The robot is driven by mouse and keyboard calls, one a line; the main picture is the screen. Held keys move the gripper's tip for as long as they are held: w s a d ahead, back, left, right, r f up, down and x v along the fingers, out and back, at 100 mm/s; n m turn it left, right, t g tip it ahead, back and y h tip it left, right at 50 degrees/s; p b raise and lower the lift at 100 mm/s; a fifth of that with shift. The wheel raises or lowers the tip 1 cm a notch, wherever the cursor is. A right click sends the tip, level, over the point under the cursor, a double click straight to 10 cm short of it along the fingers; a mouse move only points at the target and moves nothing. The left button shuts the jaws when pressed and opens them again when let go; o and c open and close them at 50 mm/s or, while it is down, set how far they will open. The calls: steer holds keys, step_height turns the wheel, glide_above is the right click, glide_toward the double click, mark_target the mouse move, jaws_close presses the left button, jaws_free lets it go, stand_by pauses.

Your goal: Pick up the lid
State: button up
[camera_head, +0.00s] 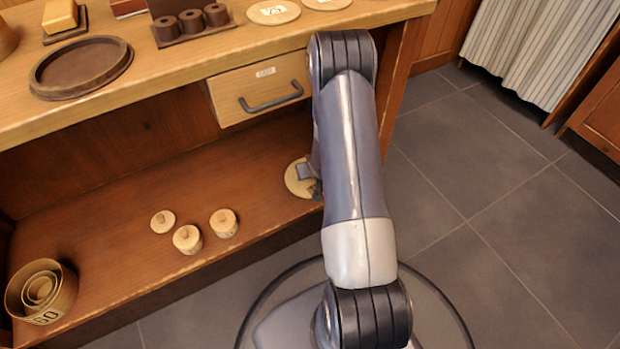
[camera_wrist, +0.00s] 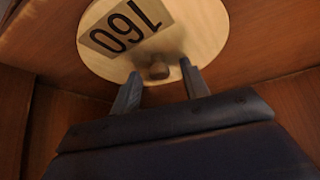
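A large pale round lid (camera_wrist: 210,35) with a dark "160" label and a small brown knob (camera_wrist: 158,71) fills the top of the wrist view. In the head view the lid (camera_head: 293,180) lies at the right end of the lower shelf, partly hidden behind my arm. My gripper (camera_wrist: 160,70) is open, with one finger on each side of the knob and gaps between them and it. In the head view only a bit of the gripper (camera_head: 312,183) shows beside my arm.
A closed drawer (camera_head: 262,88) hangs above. The bench top holds a brown tray (camera_head: 80,68) and spools (camera_head: 190,22).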

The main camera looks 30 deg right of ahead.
jaws_close()
steer(key=shift+r, duration=0.1)
stand_by(0.3)
